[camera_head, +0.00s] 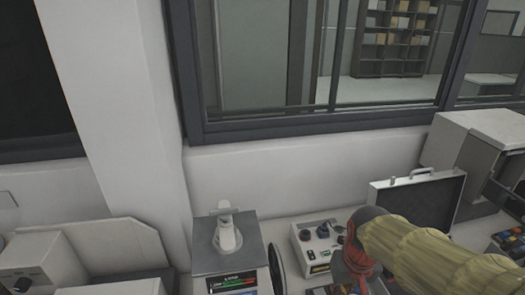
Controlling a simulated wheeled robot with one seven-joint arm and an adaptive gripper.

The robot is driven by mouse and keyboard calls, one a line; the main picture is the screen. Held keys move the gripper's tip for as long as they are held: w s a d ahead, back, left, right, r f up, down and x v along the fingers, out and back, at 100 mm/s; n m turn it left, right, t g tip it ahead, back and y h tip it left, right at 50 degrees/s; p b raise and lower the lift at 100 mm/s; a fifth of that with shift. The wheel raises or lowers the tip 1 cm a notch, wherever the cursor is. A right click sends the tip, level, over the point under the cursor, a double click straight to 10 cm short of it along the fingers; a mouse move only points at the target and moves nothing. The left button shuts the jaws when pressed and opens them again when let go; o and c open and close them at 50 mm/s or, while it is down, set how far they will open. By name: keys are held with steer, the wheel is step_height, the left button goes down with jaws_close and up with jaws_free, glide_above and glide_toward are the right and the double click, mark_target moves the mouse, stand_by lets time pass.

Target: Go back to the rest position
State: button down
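My arm enters from the lower right in a yellowish ribbed sleeve and ends in a red and dark part near the bottom edge. I cannot make out any gripper fingers; they are out of frame or hidden behind the arm. The press-like machine (227,262) stands at bottom centre, a grey-topped box with a lit display on its front. A white handle (228,236) stands up from its top. My arm is to the right of this machine and apart from it.
A small control box (316,247) with knobs sits left of my arm. Behind the arm are an open case (418,200) and a large white machine (476,150). More white equipment (40,262) fills the lower left. A wall with windows (320,60) closes off the back.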

steer(key=s+r+t+b, duration=0.2)
steer(key=s+t+b, duration=0.2)
steer(key=s, duration=0.5)
steer(key=shift+r+b, duration=0.3)
steer(key=shift+b, duration=0.8)
steer(key=c, duration=2.6)
jaws_free()
steer(key=shift+w, duration=0.1)
